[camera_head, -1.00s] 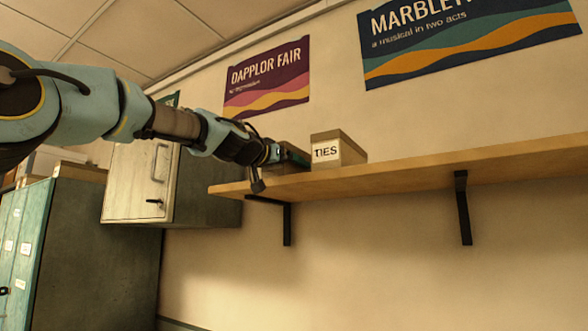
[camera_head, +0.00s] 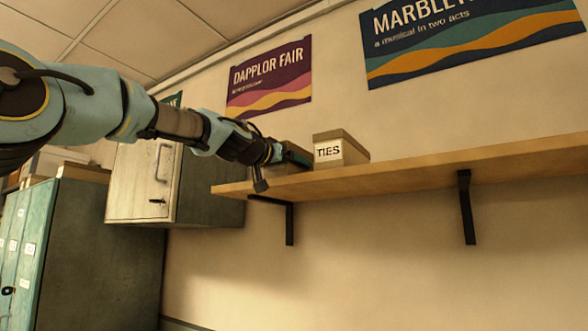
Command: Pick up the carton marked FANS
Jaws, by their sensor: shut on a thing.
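My gripper (camera_head: 270,167) is at the left part of the wall shelf (camera_head: 420,164). It is shut on a dark green carton (camera_head: 296,156), which is mostly hidden behind my gripper. No marking shows on this carton, so I cannot read whether it says FANS. The carton appears to be at shelf-top height; I cannot tell whether it touches the shelf. A tan carton marked TIES (camera_head: 341,149) stands upright on the shelf just to its right.
The shelf is bare right of the TIES carton. A pale wall cabinet (camera_head: 140,182) hangs left of the shelf, below my arm. Teal lockers (camera_head: 25,230) stand at the lower left. Dark brackets (camera_head: 466,205) hold the shelf. Posters (camera_head: 270,78) hang above.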

